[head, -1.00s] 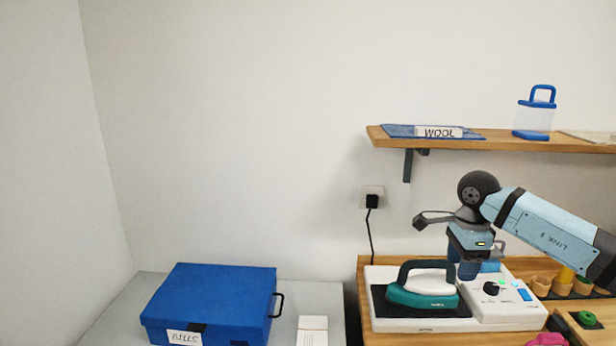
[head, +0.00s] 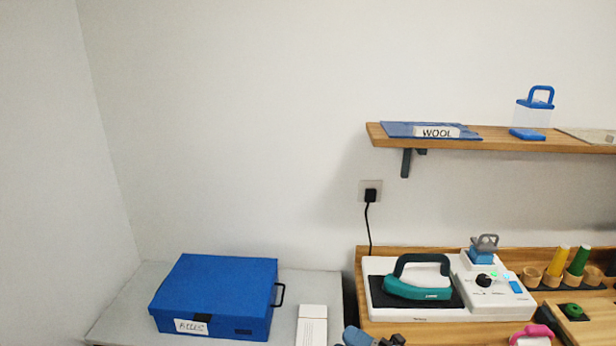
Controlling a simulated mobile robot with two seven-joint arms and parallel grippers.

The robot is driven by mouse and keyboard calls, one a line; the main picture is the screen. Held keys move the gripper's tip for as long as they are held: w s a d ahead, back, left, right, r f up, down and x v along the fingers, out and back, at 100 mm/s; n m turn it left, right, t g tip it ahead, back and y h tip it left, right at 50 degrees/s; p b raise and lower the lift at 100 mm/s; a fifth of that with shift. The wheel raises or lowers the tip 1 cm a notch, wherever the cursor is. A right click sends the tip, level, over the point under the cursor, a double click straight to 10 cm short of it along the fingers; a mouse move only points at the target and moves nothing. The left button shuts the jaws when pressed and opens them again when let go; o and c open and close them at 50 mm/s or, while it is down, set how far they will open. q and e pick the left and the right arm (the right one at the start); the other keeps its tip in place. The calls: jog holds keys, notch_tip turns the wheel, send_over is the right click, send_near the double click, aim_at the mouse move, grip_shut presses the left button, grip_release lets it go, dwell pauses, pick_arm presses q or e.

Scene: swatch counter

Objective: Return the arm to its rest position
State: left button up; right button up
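Only a small blue-grey and dark part of my arm (head: 370,338) shows, at the bottom edge of the head view, in front of the wooden counter. It is cut off by the frame, so I cannot tell whether the gripper on it is open or shut. No arm reaches over the counter or the shelf. My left gripper is not in view.
The wooden counter holds a teal iron (head: 420,280) on a white station (head: 400,312) and a grey-topped blue piece (head: 482,252). Spools (head: 578,262) stand at right. A blue box (head: 215,297) and white carton (head: 312,325) are on the grey table. A shelf (head: 500,142) hangs above.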

jog(key=s+d+f+m+h+p, duration=0.1)
jog(key=s+d+f+m+h, duration=0.5)
jog(key=s+f+m, duration=0.3)
jog(key=s+d+f+m+h+p, duration=0.2)
jog(key=s+d+f+m+h, duration=0.4)
jog(key=m, duration=1.1)
jog(key=s+f+h, duration=0.3)
jog(key=f, duration=0.1)
jog(key=shift+s+d+h, duration=0.2)
jog(key=shift+s+h, duration=0.1)
jog(key=shift+d+f, duration=0.1)
